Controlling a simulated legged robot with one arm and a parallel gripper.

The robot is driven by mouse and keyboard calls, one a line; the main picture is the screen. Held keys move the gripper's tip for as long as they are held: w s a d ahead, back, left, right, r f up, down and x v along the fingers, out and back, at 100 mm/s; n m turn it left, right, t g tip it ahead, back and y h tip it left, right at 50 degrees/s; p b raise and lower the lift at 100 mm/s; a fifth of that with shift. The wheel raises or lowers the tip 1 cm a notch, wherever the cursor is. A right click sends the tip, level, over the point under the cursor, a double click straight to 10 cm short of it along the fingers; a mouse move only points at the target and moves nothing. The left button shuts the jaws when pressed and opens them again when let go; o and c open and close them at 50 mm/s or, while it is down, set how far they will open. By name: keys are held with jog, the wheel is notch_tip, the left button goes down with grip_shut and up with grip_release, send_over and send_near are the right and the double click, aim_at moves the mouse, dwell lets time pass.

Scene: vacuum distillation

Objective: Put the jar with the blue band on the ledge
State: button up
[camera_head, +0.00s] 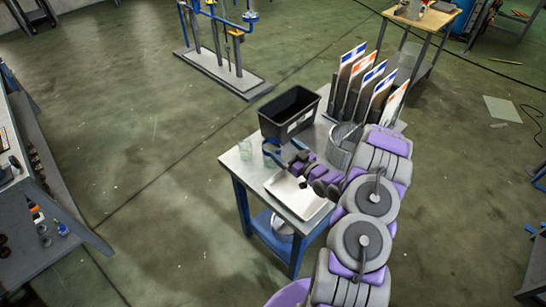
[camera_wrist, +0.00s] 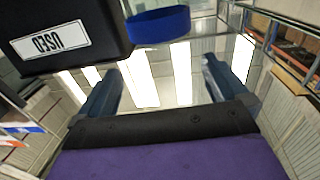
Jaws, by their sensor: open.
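The jar with the blue band shows in the wrist view as a blue ring (camera_wrist: 158,25) beyond my fingertips, beside the black box; its clear glass is hard to make out. In the head view, a pale clear jar (camera_head: 270,155) stands on the table close to my gripper (camera_head: 275,148), partly hidden by it; its band cannot be told from my blue fingers. In the wrist view, my gripper (camera_wrist: 158,82) is open, with nothing held between its fingers. I cannot tell which surface is the ledge.
Another clear vessel (camera_head: 245,150) stands at the table's left edge. A black box (camera_head: 289,113), labelled USED, is behind my gripper. A white tray (camera_head: 299,197) lies in front. A metal pot (camera_head: 342,146) and upright folders (camera_head: 368,85) are to the right.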

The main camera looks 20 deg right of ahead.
aim_at(278, 151)
notch_tip(278, 151, down, 3)
jog(key=shift+a+f, duration=0.1)
jog(key=shift+w+a+r+b, duration=0.3)
jog(key=shift+w+b, duration=0.05)
jog(key=shift+w, duration=0.2)
jog(key=shift+w+a, duration=0.35)
jog(key=shift+w, duration=0.15)
jog(key=x, duration=0.1)
jog(key=b+x, duration=0.1)
jog(key=x, duration=0.2)
jog(key=shift+w+d, duration=0.2)
jog(key=shift+w, duration=0.3)
jog(key=shift+w+a, duration=0.15)
jog(key=shift+w, duration=0.05)
jog(key=c, duration=1.6)
jog(key=shift+o, duration=0.2)
